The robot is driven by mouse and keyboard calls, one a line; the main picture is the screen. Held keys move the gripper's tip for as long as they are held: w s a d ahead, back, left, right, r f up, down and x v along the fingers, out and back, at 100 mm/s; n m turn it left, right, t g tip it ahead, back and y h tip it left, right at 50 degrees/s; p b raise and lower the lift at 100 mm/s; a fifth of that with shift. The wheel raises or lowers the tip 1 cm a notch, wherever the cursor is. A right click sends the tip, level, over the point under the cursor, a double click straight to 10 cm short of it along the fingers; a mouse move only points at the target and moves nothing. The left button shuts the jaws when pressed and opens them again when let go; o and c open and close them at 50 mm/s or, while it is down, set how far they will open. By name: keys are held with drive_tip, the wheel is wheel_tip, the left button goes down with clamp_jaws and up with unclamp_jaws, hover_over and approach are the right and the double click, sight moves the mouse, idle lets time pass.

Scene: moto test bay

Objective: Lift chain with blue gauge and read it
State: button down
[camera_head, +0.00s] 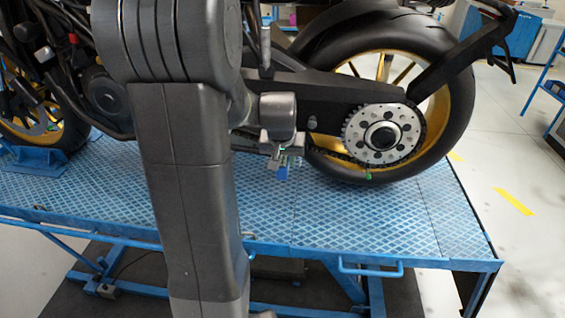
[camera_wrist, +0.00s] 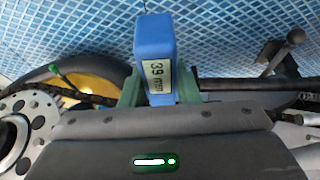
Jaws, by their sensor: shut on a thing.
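My gripper (camera_head: 281,158) is in front of the swingarm, left of the rear sprocket. In the wrist view its green fingers (camera_wrist: 159,96) are shut on the blue gauge (camera_wrist: 153,45). The gauge's small pale display appears to read 39 mm, turned sideways. In the head view the gauge (camera_head: 281,174) hangs below the fingers, above the blue deck. The dark chain (camera_wrist: 85,98) runs from the sprocket (camera_wrist: 22,128) toward the gripper; my gripper hides its nearer part. Whether the gauge touches the chain cannot be told.
The motorcycle's rear wheel (camera_head: 455,75) stands at the right on the blue lift table (camera_head: 380,225). The black swingarm (camera_head: 335,88) is close behind my gripper. The deck's front is clear.

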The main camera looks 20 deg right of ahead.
sight(281, 168)
drive_tip(key=shift+w+d, duration=0.45)
drive_tip(key=shift+w, duration=0.3)
drive_tip(key=shift+w+d, duration=0.45)
drive_tip(key=shift+w, duration=0.25)
drive_tip(key=shift+r+p, duration=1.5)
drive_tip(key=shift+r, duration=0.5)
drive_tip(key=shift+f, duration=0.15)
idle(0.3)
drive_tip(key=shift+f+b, duration=1.6)
drive_tip(key=shift+f, duration=0.25)
drive_tip(key=shift+s, duration=0.1)
drive_tip(key=shift+s+a+b, duration=0.3)
drive_tip(key=shift+s+a, duration=0.4)
drive_tip(key=shift+s, duration=0.4)
drive_tip(key=shift+s+a+b, duration=0.25)
drive_tip(key=shift+s+a, duration=0.45)
drive_tip(key=shift+s, duration=0.45)
drive_tip(key=shift+s+a+b, duration=0.3)
drive_tip(key=shift+s+a, duration=0.4)
drive_tip(key=shift+s, duration=0.4)
